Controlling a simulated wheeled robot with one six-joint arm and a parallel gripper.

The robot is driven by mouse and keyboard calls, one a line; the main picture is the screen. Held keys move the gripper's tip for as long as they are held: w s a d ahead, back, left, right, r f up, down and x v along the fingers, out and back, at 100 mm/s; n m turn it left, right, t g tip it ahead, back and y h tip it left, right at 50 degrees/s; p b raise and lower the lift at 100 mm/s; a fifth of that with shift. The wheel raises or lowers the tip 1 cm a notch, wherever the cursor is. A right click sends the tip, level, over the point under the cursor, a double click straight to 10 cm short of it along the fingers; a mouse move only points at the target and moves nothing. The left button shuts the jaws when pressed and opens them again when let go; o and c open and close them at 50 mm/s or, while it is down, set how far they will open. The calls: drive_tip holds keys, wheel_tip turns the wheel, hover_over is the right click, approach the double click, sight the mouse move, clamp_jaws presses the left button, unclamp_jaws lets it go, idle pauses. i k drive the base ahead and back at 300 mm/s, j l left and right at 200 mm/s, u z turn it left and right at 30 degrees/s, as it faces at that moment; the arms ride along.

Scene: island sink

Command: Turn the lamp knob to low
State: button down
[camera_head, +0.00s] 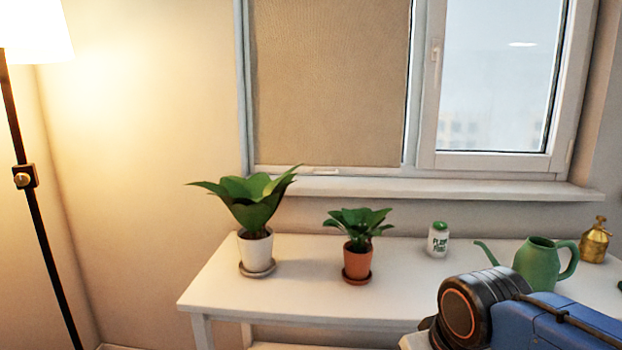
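The floor lamp has a glowing white shade (34,30) at the top left and a thin dark pole (45,245) running down the left side. The lamp knob (22,179) is a small round metallic piece on a dark square box on the pole. Its setting cannot be read at this size. The lamp is lit and throws warm light on the wall. Part of my arm, blue and black, shows at the lower right, far from the knob. My gripper is not in view.
A white table (310,302) holds a plant in a white pot (256,248), a plant in a terracotta pot (357,262), a white jar (438,240), a green watering can (540,264) and a brass sprayer (595,242). A window (495,80) with a beige blind (330,85) is behind.

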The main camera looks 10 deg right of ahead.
sight(22, 179)
drive_tip(key=u, duration=1.3)
